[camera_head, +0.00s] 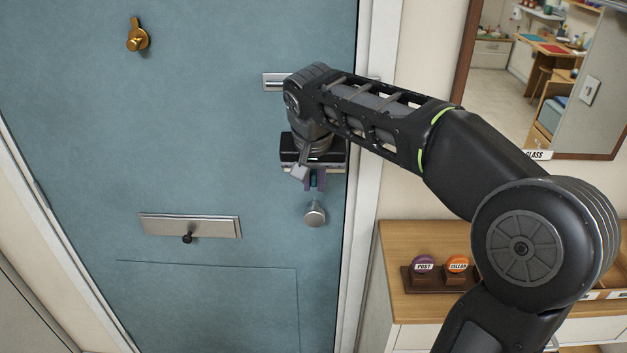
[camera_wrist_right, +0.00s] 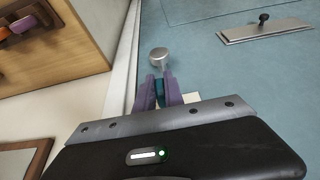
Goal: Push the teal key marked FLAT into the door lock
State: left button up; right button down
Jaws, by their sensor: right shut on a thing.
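The FLAT mark is not readable. My left gripper is not in view.
A silver letter plate (camera_head: 190,226) with a dark knob is at lower left. A brass fitting (camera_head: 137,36) is higher up. Right of the door frame, a wooden cabinet (camera_head: 398,238) carries a rack (camera_head: 412,283) with the purple POST and orange CELLAR keys. A mirror (camera_head: 510,75) hangs above.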

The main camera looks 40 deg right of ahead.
aim_at(314, 171)
jog(key=shift+w+d+p, duration=0.75)
jog(key=shift+w+d, duration=0.2)
jog(key=shift+w, duration=0.3)
jog(key=c, duration=1.4)
grip_release()
jog(key=shift+o, duration=0.2)
jog(key=b+v, duration=0.1)
jog(key=v, duration=0.7)
jog(key=shift+d+f, duration=0.1)
